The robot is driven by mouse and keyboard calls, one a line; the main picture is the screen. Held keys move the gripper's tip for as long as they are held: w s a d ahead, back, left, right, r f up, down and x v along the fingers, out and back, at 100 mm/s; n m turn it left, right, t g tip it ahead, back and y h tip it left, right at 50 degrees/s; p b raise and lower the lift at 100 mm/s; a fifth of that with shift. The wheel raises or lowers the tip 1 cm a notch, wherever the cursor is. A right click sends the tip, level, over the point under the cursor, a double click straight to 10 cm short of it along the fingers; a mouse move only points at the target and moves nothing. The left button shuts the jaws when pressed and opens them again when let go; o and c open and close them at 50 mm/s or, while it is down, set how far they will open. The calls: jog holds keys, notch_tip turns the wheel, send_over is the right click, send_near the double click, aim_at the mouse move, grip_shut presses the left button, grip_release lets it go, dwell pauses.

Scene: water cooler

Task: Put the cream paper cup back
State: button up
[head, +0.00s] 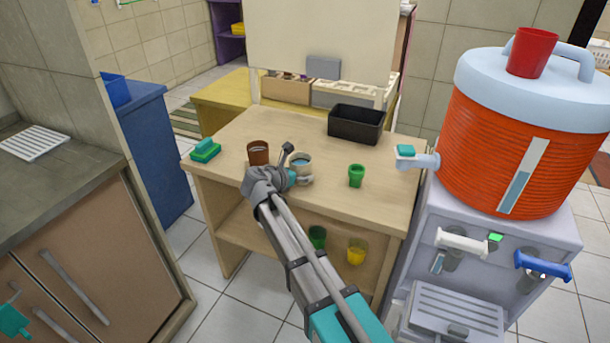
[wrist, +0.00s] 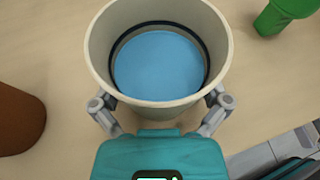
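The cream paper cup (head: 301,161) is upright at the front middle of the wooden table. In the wrist view the cup (wrist: 98,50) fills the upper middle, with flat blue, like water, inside below a dark ring. I cannot tell whether the cup's base touches the tabletop.
On the table (head: 235,133) stand a brown cup (head: 258,153) left, a green cup (head: 356,176) right, a black bin (head: 356,123) behind and a green-teal sponge (head: 205,150). An orange cooler (head: 480,130) with a red cup (head: 531,52) on top stands right. Green and yellow cups sit on the lower shelf.

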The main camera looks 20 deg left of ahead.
jog(key=shift+r, duration=0.15)
dwell(0.3)
jog(key=shift+s+a+r+p, duration=0.1)
jog(key=shift+s+r+p, duration=0.05)
jog(key=shift+s+p, duration=0.15)
jog(key=p+v, duration=0.4)
jog(key=v, duration=0.7)
jog(key=shift+s, duration=0.15)
jog(key=shift+a, duration=0.1)
jog(key=shift+s, duration=0.1)
